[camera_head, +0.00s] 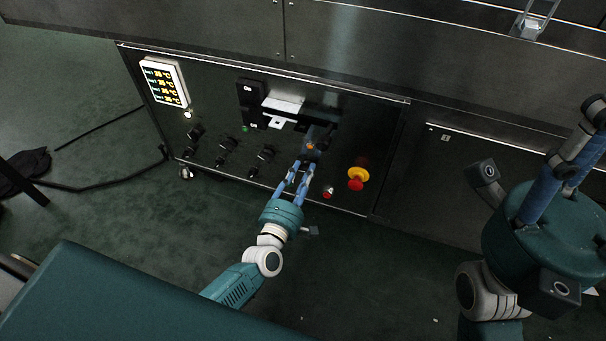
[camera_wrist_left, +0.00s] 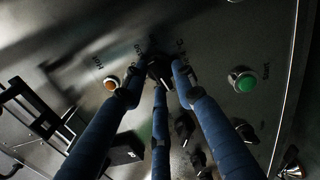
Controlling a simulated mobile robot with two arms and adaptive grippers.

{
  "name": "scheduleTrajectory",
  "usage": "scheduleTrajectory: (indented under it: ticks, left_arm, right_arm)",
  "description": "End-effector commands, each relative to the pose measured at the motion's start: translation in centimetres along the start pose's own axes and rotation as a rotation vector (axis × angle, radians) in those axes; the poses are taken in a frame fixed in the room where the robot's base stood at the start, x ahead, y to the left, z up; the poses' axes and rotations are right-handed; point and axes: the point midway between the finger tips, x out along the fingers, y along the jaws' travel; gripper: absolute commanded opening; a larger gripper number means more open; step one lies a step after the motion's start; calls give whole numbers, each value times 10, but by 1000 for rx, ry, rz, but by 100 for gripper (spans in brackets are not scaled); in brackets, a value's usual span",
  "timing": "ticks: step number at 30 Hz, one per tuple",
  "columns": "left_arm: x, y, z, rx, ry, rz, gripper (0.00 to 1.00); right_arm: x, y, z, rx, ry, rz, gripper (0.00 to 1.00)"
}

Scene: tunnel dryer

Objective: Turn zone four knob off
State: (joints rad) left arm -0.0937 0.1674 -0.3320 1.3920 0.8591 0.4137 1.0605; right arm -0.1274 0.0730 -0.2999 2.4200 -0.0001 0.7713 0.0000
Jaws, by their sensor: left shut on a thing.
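The dark control panel (camera_head: 215,110) carries a row of black knobs, among them one (camera_head: 265,153) left of my left gripper. My left gripper (camera_head: 308,158) reaches up to the panel from below, right of these knobs. In the left wrist view its blue fingers close around a black knob (camera_wrist_left: 160,68); the fingers hide much of it, and its zone number and pointer are not readable. Printed marks surround that knob. My right gripper (camera_head: 592,112) is raised at the right, away from the panel; its opening is unclear.
A white temperature display (camera_head: 163,82) is at the panel's left. A red emergency stop on yellow (camera_head: 357,178) and a red button (camera_head: 328,190) sit right of my left gripper. An orange lamp (camera_wrist_left: 110,83) and green button (camera_wrist_left: 243,80) flank the fingers.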

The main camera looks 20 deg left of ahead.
Motion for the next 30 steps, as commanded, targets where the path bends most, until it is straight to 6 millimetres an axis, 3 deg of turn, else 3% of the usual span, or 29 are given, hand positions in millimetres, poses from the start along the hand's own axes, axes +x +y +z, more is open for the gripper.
scheduleTrajectory:
  ticks: [15,16,17,30]
  left_arm:
    - [4,8,-1,-21,2,17,1]
    - [4,8,-1,-21,3,17,31]
    - [4,8,-1,-21,3,18,36]
    - [0,4,-1,-19,3,9,36]
  right_arm:
    - [2,-1,-2,-1,9,-8,51]
    - [2,-1,-2,0,9,-8,51]
    - [2,-1,-2,0,8,-8,51]
    - [0,-1,-1,0,-1,-9,51]
